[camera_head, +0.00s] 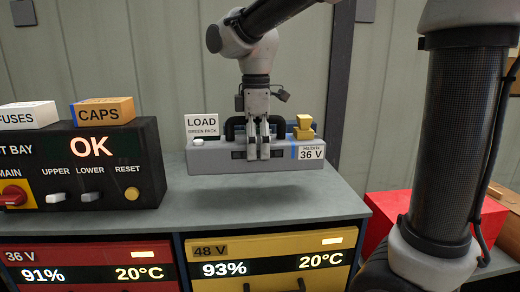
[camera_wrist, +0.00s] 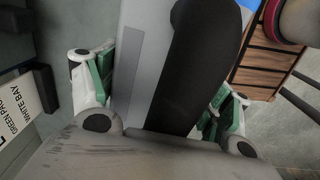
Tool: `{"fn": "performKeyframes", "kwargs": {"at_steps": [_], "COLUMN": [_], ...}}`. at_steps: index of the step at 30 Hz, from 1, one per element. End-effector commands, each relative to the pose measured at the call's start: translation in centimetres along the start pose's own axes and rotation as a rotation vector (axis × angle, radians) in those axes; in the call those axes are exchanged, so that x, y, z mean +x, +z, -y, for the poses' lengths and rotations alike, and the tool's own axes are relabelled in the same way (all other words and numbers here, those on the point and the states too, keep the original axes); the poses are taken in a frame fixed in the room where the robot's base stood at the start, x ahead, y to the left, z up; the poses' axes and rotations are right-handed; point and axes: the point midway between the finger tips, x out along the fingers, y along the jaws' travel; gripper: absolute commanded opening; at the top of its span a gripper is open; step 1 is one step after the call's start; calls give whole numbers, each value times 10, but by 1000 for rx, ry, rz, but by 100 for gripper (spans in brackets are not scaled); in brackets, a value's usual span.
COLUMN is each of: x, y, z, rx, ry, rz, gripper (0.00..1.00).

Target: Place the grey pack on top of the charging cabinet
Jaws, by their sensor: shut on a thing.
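The grey pack (camera_head: 222,158) is a long flat box with a black handle and a "36 V" label with a blue stripe. My gripper (camera_head: 258,153) points straight down and is shut on the grey pack near its middle. In the wrist view the pack (camera_wrist: 130,70) lies between the two green-padded fingers. The pack is level above the grey top of the charging cabinet (camera_head: 270,215), with a shadow on the top below it. The cabinet front has a red 36 V drawer (camera_head: 85,262) and a yellow 48 V drawer (camera_head: 270,255).
A black control box (camera_head: 85,165) reading "OK" stands on the left of the top, with fuses (camera_head: 28,115) and caps (camera_head: 103,110) boxes on it. A "LOAD" card (camera_head: 202,125) and yellow blocks (camera_head: 303,127) show by the pack. A red box (camera_head: 390,208) is at right.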

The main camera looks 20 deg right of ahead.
Motion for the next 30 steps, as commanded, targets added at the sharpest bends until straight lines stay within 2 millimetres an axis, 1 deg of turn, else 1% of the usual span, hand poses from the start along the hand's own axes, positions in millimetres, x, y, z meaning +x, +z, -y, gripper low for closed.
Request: {"fn": "performKeyframes", "kwargs": {"at_steps": [3, 6, 13, 18, 21, 30], "x": [16, 27, 40, 60, 68, 71], "y": [0, 0, 0, 0, 0, -1], "z": [-1, -1, -1, -1, -1, -2], "rx": [-1, -1, -1, -1, -1, -1], "ry": [3, 4, 5, 4, 4, 6], "rz": [-1, -1, -1, -1, -1, -3], "gripper": [7, 7, 7, 7, 7, 7]}}
